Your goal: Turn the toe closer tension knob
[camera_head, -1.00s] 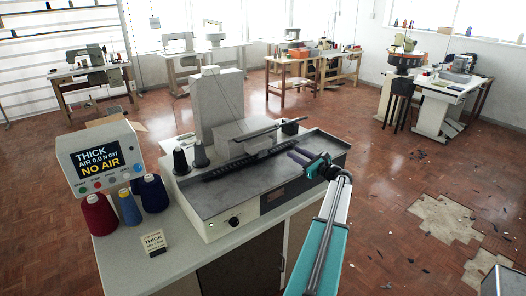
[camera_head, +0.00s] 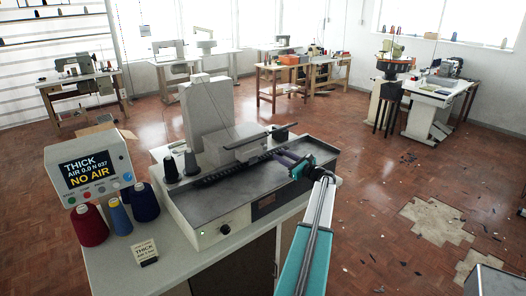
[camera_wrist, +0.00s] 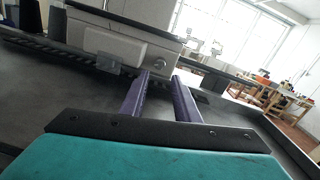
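The toe closer machine (camera_head: 240,185) is a grey bench unit with a long dark toothed bed. My gripper (camera_head: 279,155) is over its right half, pointing at the pale block (camera_head: 238,143) behind the bed. In the wrist view, my gripper's purple fingers (camera_wrist: 161,78) stand apart with nothing between them. A small round knob (camera_wrist: 160,62) on the pale block's face shows just beyond the fingertips, in line with the gap; I cannot tell how far. A dark knob (camera_head: 225,229) is on the machine's front panel. No label shows which one is the tension knob.
A display box (camera_head: 88,170) reads "THICK", "AIR 0.0 N 037", "NO AIR". Red (camera_head: 90,225), blue (camera_head: 119,216) and navy (camera_head: 144,202) thread cones and a small "THICK" card (camera_head: 145,251) stand at left. Dark cones (camera_head: 171,169) stand on the machine. Floor at right has broken tiles.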

